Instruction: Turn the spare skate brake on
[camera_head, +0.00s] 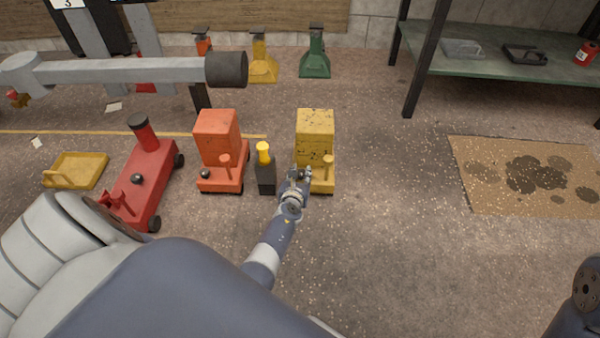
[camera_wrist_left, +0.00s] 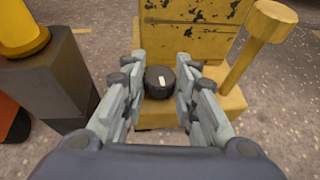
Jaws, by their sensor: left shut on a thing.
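A yellow skate (camera_head: 315,130) with chipped paint stands on the floor in the middle of the head view. It has a tall block, a low front part and a yellow peg (camera_head: 327,162) on the right. In the left wrist view a round black knob (camera_wrist_left: 160,82) with a white mark sits at the front of this yellow body (camera_wrist_left: 195,40). The fingers hide the knob in the head view. My right gripper is not in view.
A dark post with a yellow top (camera_head: 265,168) stands close left of the yellow skate. An orange skate (camera_head: 219,150) and a red machine (camera_head: 147,180) stand farther left. Floor between is clear.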

